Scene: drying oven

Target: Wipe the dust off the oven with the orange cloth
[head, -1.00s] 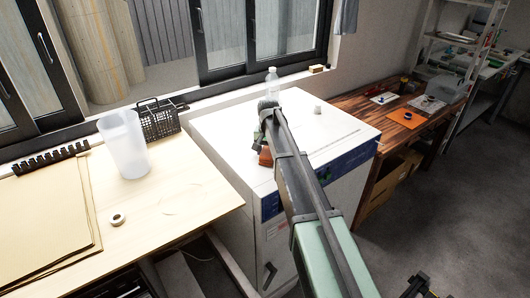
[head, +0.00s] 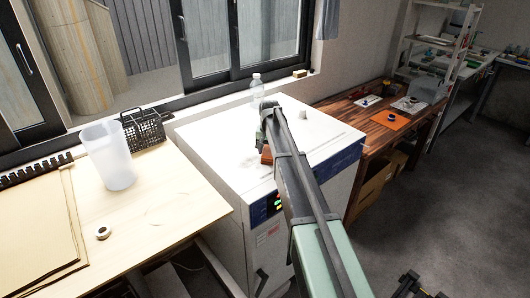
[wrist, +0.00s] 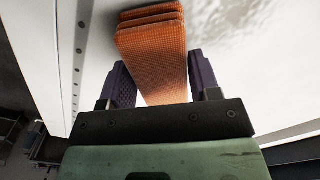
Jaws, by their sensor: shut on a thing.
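The oven (head: 205,132) is a white cabinet with a flat top and a blue strip with lit displays along its front. The orange cloth (head: 267,155) is a folded pad at the oven's top, near the front left, partly hidden by my arm in the head view. In the wrist view the cloth (wrist: 152,42) stands out between the dark fingers of my gripper (wrist: 153,75), which is shut on it. It appears at the white top, but contact is not clear. Faint grey mottling shows on the top (wrist: 230,25) beside the cloth.
A plywood table with a translucent beaker (head: 106,155) and black basket (head: 143,130) is at left. A wooden bench (head: 350,112) is at right.

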